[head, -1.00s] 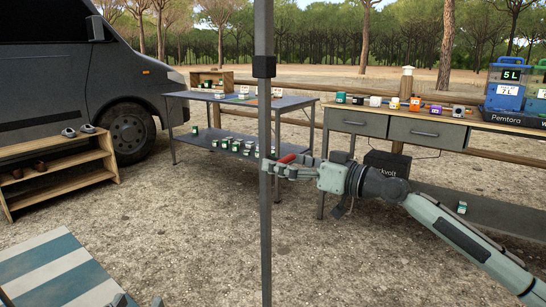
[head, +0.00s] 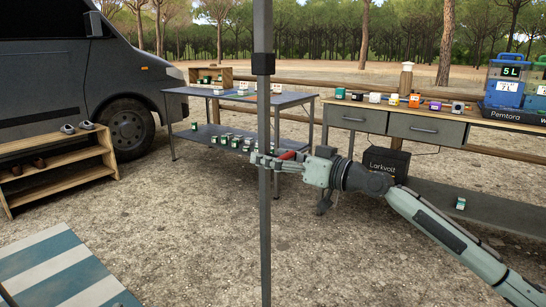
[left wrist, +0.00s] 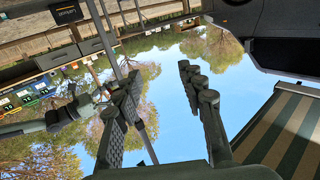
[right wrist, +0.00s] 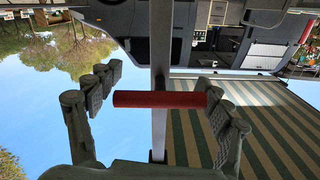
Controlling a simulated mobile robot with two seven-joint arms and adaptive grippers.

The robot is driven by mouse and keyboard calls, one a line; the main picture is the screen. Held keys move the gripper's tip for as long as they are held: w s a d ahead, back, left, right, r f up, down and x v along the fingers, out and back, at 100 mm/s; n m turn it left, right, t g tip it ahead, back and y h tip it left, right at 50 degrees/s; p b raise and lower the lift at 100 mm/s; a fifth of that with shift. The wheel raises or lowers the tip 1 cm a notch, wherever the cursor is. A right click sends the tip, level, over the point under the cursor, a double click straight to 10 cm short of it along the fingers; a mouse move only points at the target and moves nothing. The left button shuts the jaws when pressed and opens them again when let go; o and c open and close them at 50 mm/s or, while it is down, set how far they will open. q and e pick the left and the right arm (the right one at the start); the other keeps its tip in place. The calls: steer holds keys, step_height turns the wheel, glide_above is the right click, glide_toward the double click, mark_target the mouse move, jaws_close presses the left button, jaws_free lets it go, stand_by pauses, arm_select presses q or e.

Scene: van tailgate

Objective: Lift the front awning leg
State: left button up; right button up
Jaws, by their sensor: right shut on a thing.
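The front awning leg (head: 264,215) is a dark grey upright post in the middle of the head view, with a black collar (head: 263,64) high on it; its foot is out of frame. My right gripper (head: 264,161) is at the leg below the collar, its fingertips showing just left of the post. In the right wrist view a red bar (right wrist: 160,99) lies across the leg (right wrist: 160,50), between my right fingers; the gripper is shut on it. My left gripper (left wrist: 160,100) shows only in its wrist view, fingers wide apart and empty.
A striped mat (head: 55,270) lies at bottom left beside a wooden shoe rack (head: 75,170). A folding table (head: 185,92) and a drawer counter (head: 390,122) with blue boxes stand behind the leg. A grey van (head: 90,80) is at left. Gravel around the leg is clear.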

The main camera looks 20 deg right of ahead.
steer(key=c, duration=0.4)
steer(key=shift+r, duration=0.1)
